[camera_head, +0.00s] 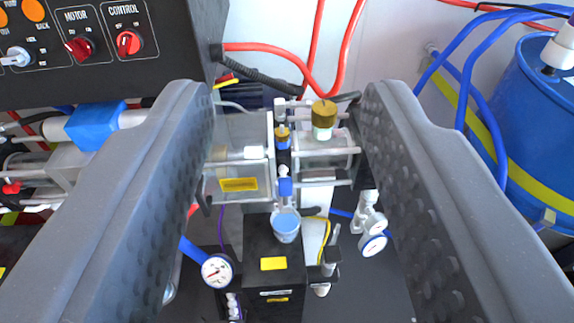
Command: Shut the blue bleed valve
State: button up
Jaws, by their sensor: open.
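My gripper (288,95) is open, with its two dark ridged fingers wide apart on either side of the proportioner (239,172). Nothing is held between them. A small blue valve-like fitting (285,187) sits in the middle, between the fingers in the picture. A light-blue round cap or knob (286,227) is just below it, above a black block. A brass-topped fitting with a blue band (282,139) is a little above. I cannot tell for certain which of these is the bleed valve, or whether it is open or shut.
A larger brass-topped fitting (323,118) stands right of centre. Pressure gauges (217,271) and (373,244) sit low on both sides. A control panel (105,45) is at upper left, a blue drum (535,120) at right. Red hoses (270,47) cross the top.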

jog(key=w+f+b, duration=0.1)
jog(key=w+f, duration=0.2)
jog(key=f, duration=0.6)
jog(key=w+f+b, duration=0.2)
jog(key=w+f, duration=0.1)
jog(key=f, duration=0.6)
jog(key=n+t+y+b, duration=0.1)
jog(key=b, duration=0.1)
send_near(285, 190)
jog(key=w, duration=0.3)
jog(key=w+b, duration=0.1)
jog(key=w, duration=0.2)
jog(key=w+b, duration=0.1)
jog(key=w, duration=0.2)
jog(key=shift+w+d+f, duration=0.15)
jog(key=shift+f, duration=0.2)
jog(key=shift+w+r+b, duration=0.1)
jog(key=shift+w+b, duration=0.35)
jog(key=shift+w, duration=0.3)
grip_shut()
